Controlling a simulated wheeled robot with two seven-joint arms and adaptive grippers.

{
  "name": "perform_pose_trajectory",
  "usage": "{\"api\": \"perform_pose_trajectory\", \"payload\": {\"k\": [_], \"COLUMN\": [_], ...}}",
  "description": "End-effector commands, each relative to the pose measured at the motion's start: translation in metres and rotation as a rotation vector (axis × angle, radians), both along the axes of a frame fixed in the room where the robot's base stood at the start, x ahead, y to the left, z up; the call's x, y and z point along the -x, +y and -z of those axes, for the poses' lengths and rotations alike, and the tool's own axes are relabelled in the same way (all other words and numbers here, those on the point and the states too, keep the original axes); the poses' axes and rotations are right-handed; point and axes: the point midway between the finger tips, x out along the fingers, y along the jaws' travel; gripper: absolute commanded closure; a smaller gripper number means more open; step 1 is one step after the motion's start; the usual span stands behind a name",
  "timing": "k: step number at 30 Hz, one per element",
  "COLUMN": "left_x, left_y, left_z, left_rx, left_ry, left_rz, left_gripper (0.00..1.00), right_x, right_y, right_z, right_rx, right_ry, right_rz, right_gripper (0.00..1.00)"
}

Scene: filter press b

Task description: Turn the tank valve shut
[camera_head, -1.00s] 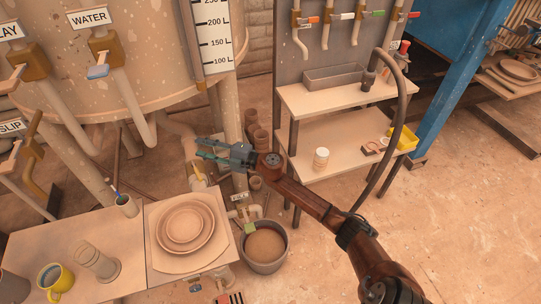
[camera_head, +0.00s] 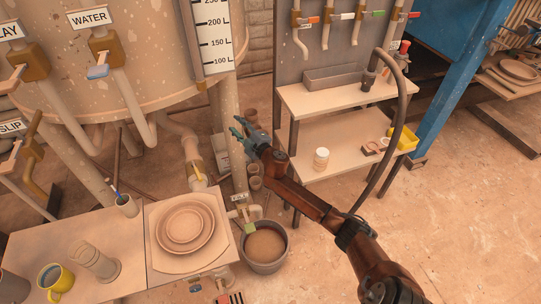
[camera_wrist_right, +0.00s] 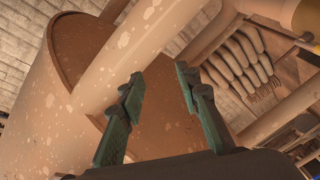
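The tank (camera_head: 130,60) is a large speckled clay-coloured drum at the upper left. A pipe bends down from under it to a brass valve with a yellow lever (camera_head: 198,173). Lower along, a second fitting with a green handle (camera_head: 249,228) sits above a bucket, beside a small label (camera_head: 239,197) too small to read surely. My right gripper (camera_head: 238,125) is open and empty beside the tank's leg, above and right of the yellow lever, apart from it. In the right wrist view, its green fingers (camera_wrist_right: 160,72) are spread below the tank, with a thick post behind. My left gripper is not in view.
A bucket (camera_head: 265,247) of brown liquid stands on the floor. The bench (camera_head: 60,240) at lower left holds a stacked plate, a yellow mug and a jar. A shelf unit (camera_head: 340,93) with taps and a hose stands right of my gripper. Several pots are behind it.

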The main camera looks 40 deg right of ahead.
Motion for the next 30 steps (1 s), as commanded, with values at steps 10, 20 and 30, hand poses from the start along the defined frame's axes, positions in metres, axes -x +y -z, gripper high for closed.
{"api": "perform_pose_trajectory", "payload": {"k": [10, 20, 30], "left_x": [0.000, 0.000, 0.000], "left_y": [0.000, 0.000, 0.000], "left_z": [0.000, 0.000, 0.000], "left_rx": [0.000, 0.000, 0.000], "left_ry": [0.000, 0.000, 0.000], "left_rz": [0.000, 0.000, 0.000], "left_gripper": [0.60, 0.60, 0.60], "right_x": [0.015, 0.040, 0.072], "right_y": [-0.050, -0.082, -0.093], "right_z": [0.041, 0.090, 0.143], "right_rx": [-0.083, -0.155, -0.212], "right_ry": [0.117, 0.252, 0.385], "right_rz": [0.183, 0.327, 0.420], "right_gripper": [0.69, 0.69, 0.69]}}
